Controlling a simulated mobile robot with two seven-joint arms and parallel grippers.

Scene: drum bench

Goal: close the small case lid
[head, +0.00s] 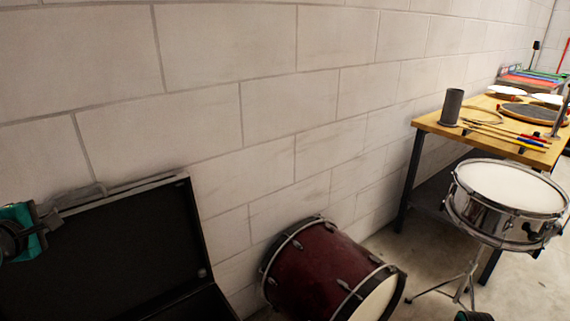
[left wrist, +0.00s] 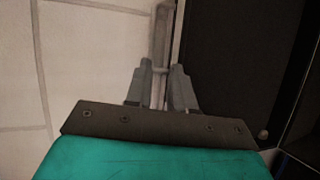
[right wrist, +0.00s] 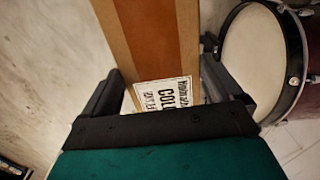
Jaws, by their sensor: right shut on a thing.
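The black case lid (head: 110,240) stands raised against the block wall at the lower left of the head view. Its dark inside and metal edge also show in the left wrist view (left wrist: 225,60). My left gripper (head: 75,197) is at the lid's top edge. In the left wrist view its fingers (left wrist: 162,75) are a little apart, with the edge running between them; firm contact is hard to tell. My right gripper (right wrist: 165,88) is shut on a long brown-and-orange object (right wrist: 155,40) with a printed white label. The case base is mostly out of the head view.
A dark red drum (head: 320,270) lies on its side right of the case. A snare drum (head: 505,195) stands on a tripod farther right. A wooden bench (head: 450,130) along the wall holds sticks, a dark cylinder and pads. Bare floor lies between the drums.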

